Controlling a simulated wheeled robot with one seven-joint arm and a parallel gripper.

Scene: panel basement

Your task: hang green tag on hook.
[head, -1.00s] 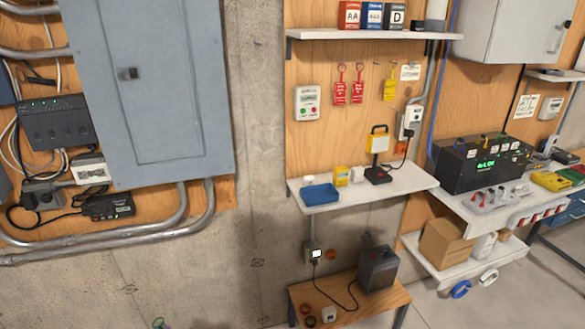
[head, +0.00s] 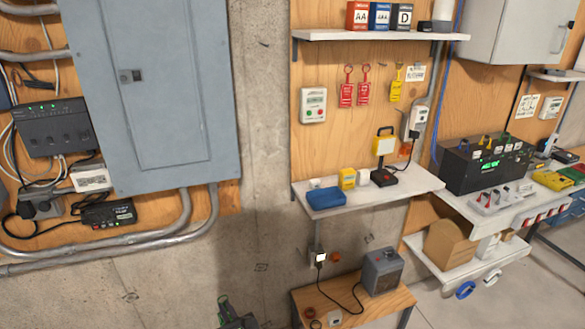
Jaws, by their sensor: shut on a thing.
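My gripper (head: 236,318) shows at the bottom edge, left of the low wooden bench, as a dark shape cut off by the frame. It is shut on a small green thing (head: 223,301), which looks like the green tag; its outline is too small to read. On the plywood board, two red tags (head: 347,90) and (head: 364,88) and a yellow tag (head: 396,88) hang in a row, well above and right of my gripper.
A white shelf (head: 408,188) with a blue bin (head: 326,198), yellow box and lamp juts out below the tags. An upper shelf (head: 380,37) holds battery boxes. A grey panel (head: 165,130) and conduits fill the left. Bare concrete lies between.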

